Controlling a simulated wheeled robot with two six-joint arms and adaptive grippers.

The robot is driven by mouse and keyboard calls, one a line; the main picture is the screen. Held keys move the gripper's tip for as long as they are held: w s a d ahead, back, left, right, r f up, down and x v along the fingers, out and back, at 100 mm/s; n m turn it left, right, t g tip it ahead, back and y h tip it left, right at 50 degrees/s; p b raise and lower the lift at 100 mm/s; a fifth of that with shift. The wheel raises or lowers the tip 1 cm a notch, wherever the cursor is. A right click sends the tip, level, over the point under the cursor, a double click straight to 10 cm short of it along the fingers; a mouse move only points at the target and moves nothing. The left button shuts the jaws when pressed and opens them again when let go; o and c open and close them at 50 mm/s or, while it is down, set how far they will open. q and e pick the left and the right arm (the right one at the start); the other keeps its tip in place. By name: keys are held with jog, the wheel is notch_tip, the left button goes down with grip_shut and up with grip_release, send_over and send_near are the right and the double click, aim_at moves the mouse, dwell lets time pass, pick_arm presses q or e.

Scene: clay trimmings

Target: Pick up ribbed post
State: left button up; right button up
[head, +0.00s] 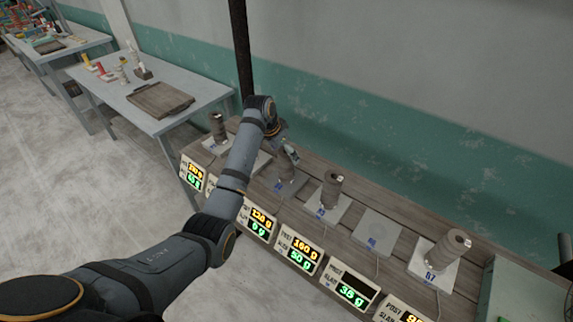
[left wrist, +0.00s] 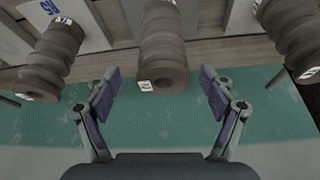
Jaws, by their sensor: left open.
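Several grey-brown clay posts stand on scale plates along a wooden table, and more than one looks ribbed. One post (head: 287,160) is by my left gripper (head: 286,142), partly hidden by it in the head view. In the left wrist view a ribbed post (left wrist: 162,48) with a small white label lies ahead, in line with the gap between the open, empty fingers of my left gripper (left wrist: 160,74). The fingertips look short of it or beside its end; contact cannot be told. Another ribbed post (left wrist: 52,58) is to the left, and one (left wrist: 288,35) to the right. My right gripper is not in view.
Other posts stand nearby: one behind (head: 218,127), one in front (head: 332,190), one at right (head: 452,246). One scale plate (head: 376,234) is bare. Lit displays (head: 300,248) line the table's front edge. A dark vertical pole (head: 241,50) rises behind my arm.

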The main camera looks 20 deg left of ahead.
aim_at(286, 168)
pick_arm(q)
jog(key=shift+f, duration=0.25)
jog(key=x, duration=0.1)
jog(key=p+x, duration=0.1)
jog(key=x, duration=0.2)
jog(key=shift+a+f+p, duration=0.25)
jog(key=shift+f+p, duration=0.15)
jog(key=shift+f, duration=0.25)
jog(key=shift+r, duration=0.1)
jog(key=c, duration=1.7)
grip_shut()
jog(key=shift+w+r, duration=0.1)
jog(key=shift+r, duration=0.05)
